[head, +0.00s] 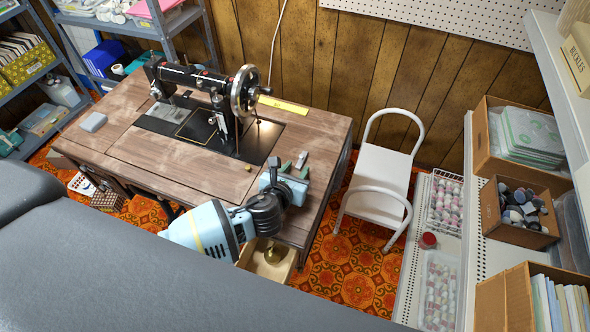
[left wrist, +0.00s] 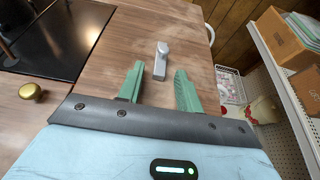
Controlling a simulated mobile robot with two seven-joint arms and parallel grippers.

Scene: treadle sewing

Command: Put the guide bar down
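A small grey bar (left wrist: 160,60), which I take for the guide bar, lies on the wooden top of the sewing table (head: 120,133), near its right edge. It also shows in the head view (head: 302,158). My left gripper (left wrist: 159,74) has its two green fingers spread apart with nothing held between them. The bar lies just beyond the fingertips, roughly in line with the gap, and looks clear of both fingers. In the head view the left gripper (head: 294,171) is low over the table's right front corner. My right gripper is in neither view.
A black sewing machine (head: 195,78) stands on the table, with a yellow strip (head: 284,105) behind and a brass knob (head: 248,168) in front. A drawer (head: 277,268) is open below. A white chair (head: 378,180) stands right of the table. Shelves with boxes (head: 516,212) line the right.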

